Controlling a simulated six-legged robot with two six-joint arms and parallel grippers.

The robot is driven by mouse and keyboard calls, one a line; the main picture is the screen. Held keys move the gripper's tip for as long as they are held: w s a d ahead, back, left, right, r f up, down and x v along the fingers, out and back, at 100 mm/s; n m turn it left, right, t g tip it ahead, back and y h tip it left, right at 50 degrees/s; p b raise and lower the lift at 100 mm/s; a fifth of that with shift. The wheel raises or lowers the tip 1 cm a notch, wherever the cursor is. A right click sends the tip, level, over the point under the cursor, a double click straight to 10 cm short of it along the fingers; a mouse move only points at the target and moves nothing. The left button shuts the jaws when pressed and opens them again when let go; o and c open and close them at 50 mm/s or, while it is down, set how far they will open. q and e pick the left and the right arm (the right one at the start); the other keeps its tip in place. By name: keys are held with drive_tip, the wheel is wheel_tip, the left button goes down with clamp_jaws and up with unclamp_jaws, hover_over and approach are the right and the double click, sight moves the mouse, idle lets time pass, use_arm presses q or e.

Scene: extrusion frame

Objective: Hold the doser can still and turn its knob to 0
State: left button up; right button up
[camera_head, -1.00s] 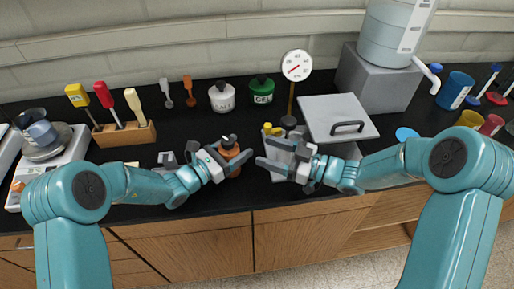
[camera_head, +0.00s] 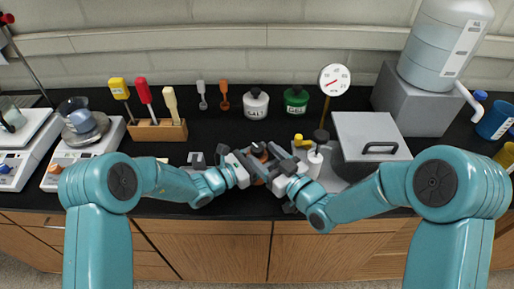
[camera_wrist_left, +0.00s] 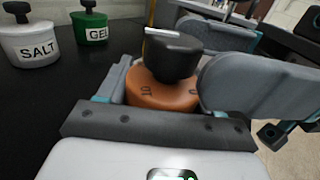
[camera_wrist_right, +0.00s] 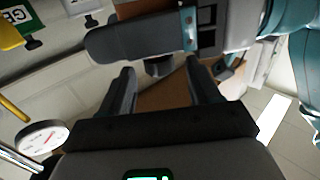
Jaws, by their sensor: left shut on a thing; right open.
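The doser can is orange-brown with a black knob on top. It stands on the black bench in the middle of the head view (camera_head: 259,153), mostly covered by my grippers. In the left wrist view the can (camera_wrist_left: 165,97) shows dark numerals around its top, and its black knob (camera_wrist_left: 174,55) carries a pale line. My left gripper (camera_head: 254,166) is shut on the can's body. My right gripper (camera_head: 281,160) is open beside the can's right side, close to the knob. In the right wrist view its fingers are apart, and the can is hard to make out.
Behind stand a SALT jar (camera_head: 255,105) and a green GEL jar (camera_head: 295,102). A dial gauge (camera_head: 334,80) on a post and a grey lidded box (camera_head: 371,145) stand to the right.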

sight(263, 151)
drive_tip(key=shift+x, duration=1.9)
drive_tip(key=shift+c, duration=0.3)
drive_tip(key=c, duration=0.9)
drive_tip(key=n+g+y, duration=0.3)
drive_tip(key=g, duration=0.1)
drive_tip(key=shift+n+y, duration=0.3)
drive_tip(key=shift+y, duration=0.1)
drive_tip(key=shift+n+g+y, duration=0.4)
drive_tip(key=shift+n+g, duration=0.2)
drive_tip(key=shift+g, duration=0.3)
